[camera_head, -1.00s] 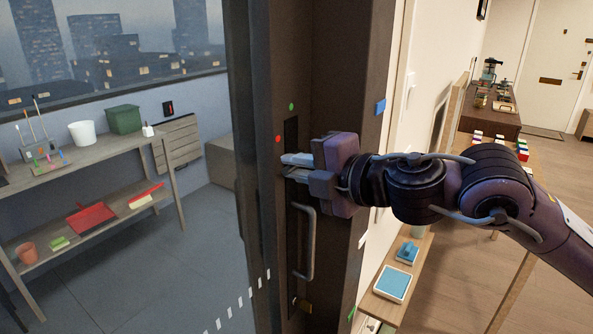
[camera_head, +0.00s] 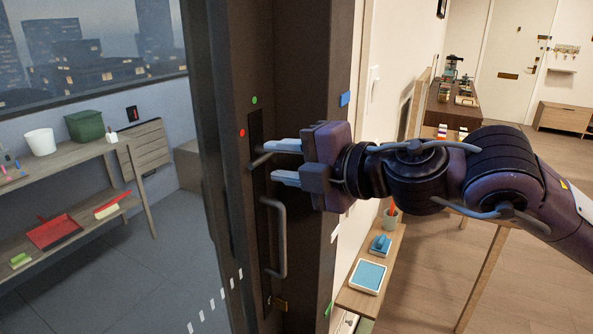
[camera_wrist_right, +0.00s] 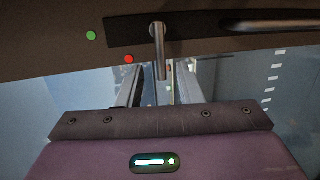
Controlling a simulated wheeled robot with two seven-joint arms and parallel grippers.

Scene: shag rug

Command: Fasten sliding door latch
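The sliding door (camera_head: 215,150) has a dark frame with a black latch plate (camera_head: 256,130). A short metal latch lever (camera_head: 260,160) sticks out of the plate, above the long bar handle (camera_head: 281,240). My right gripper (camera_head: 278,162) is open, its fingers pointing left at the lever. In the right wrist view the lever (camera_wrist_right: 160,55) lies between the two spread fingers (camera_wrist_right: 158,88), with a gap to each side. Contact is not visible. A green dot (camera_head: 253,100) and a red dot (camera_head: 241,132) mark the frame by the plate. My left gripper is out of view.
Behind the glass stands a shelf (camera_head: 80,158) with a white bucket (camera_head: 40,141) and a green bin (camera_head: 85,126). To the right, a low bench (camera_head: 345,298) holds a blue-topped box (camera_head: 369,277). The wooden floor (camera_head: 425,290) beyond it is open.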

